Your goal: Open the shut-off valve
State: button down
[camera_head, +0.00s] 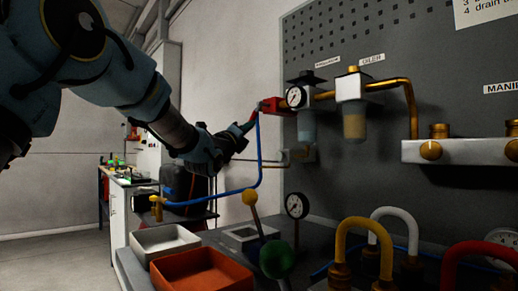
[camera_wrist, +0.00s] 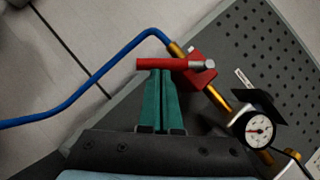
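The shut-off valve is a red block (camera_head: 272,106) on the brass pipe, left of the gauge, and it also shows in the wrist view (camera_wrist: 201,77). Its red lever (camera_wrist: 160,64) sticks out to the left of the block in the wrist view, across the pipe line. My gripper (camera_wrist: 161,73) has green fingers side by side with almost no gap. Their tips are at the lever and seem to touch its side; the lever does not lie between them. In the head view my gripper (camera_head: 238,137) is just below left of the lever.
A blue hose (camera_head: 258,160) runs from the valve. A pressure gauge (camera_head: 295,97) and an oiler bowl (camera_head: 354,120) sit to its right on the grey pegboard (camera_head: 440,70).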

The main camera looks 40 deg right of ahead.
jog(key=shift+w+d+r+m+g+h+b, duration=0.1)
jog(key=shift+w+r+m+g+h+b, duration=0.5)
jog(key=shift+m+g+b, duration=1.1)
jog(key=shift+w+d+r+m+g+h+b, duration=0.1)
jog(key=shift+w+r+m+g+h+b, duration=0.8)
jog(key=shift+m+b, duration=1.4)
jog(key=shift+w+r+m+g+h+b, duration=0.25)
jog(key=shift+w+m+g+b, duration=0.25)
jog(key=shift+m+g+b, duration=1.45)
jog(key=shift+m+t+p, duration=0.3)
jog(key=shift+m+t, duration=0.05)
jog(key=shift+t, duration=0.1)
jog(key=shift+w, duration=0.1)
jog(key=d+f+b+v, duration=0.1)
jog(key=b+v, duration=0.5)
jog(key=v, duration=0.7)
jog(key=shift+w+d+f, duration=0.2)
jog(key=shift+d+f, duration=0.1)
jog(key=shift+f, duration=0.35)
